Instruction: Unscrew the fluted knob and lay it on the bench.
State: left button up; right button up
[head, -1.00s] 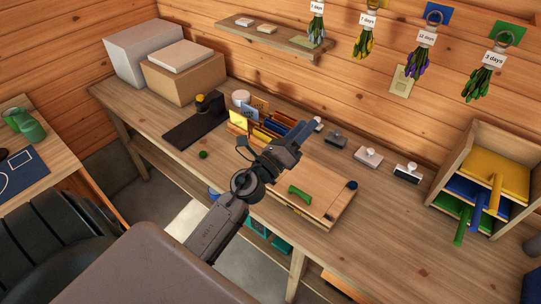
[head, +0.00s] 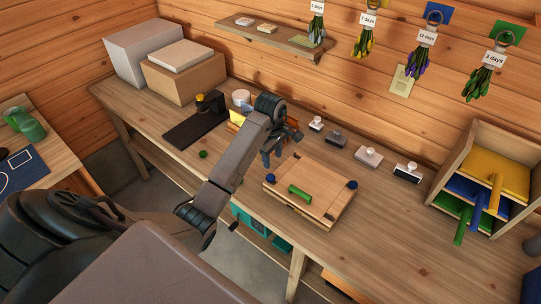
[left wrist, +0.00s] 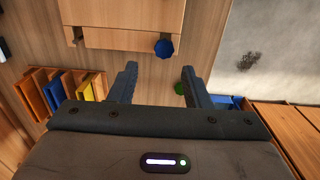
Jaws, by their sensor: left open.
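Another dark blue knob (head: 352,184) is at the press's right end. My left gripper (head: 271,158) is open and empty above the bench, just left of the press. In the left wrist view the blue knob lies beyond the fingertips, apart from them. My right gripper is not in view.
A small green knob (head: 203,154) lies on the bench to the left. Several stamps (head: 368,155) line the back. The bench right of the press is clear.

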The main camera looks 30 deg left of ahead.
aim_at(270, 177)
pick_arm(q)
jog(key=f+b, duration=0.2)
jog(key=f, duration=0.1)
jog(key=f+b, duration=0.6)
jog(key=shift+s+a+f, duration=0.1)
jog(key=shift+s+a, duration=0.1)
jog(key=shift+a, duration=0.05)
jog(key=shift+r, duration=0.2)
jog(key=shift+c, duration=1.1)
jog(key=c, duration=0.6)
jog(key=n, duration=0.5)
jog(key=shift+r+n, duration=0.1)
jog(key=shift+n, duration=0.2)
jog(key=n, duration=0.6)
jog(key=shift+w+n, duration=0.1)
jog(key=shift+n, duration=0.2)
jog(key=n, duration=0.6)
jog(key=shift+r, duration=0.1)
jog(key=n, duration=0.7)
jog(key=shift+a, duration=0.1)
jog(key=n, duration=0.4)
jog(key=shift+r, duration=0.1)
jog(key=n, duration=0.4)
jog(key=shift+n, duration=0.4)
jog(key=n, duration=0.6)
jog(key=shift+n, duration=0.3)
jog(key=n, duration=0.6)
jog(key=shift+r, duration=0.1)
jog(key=n, duration=0.6)
jog(key=o, duration=0.8)
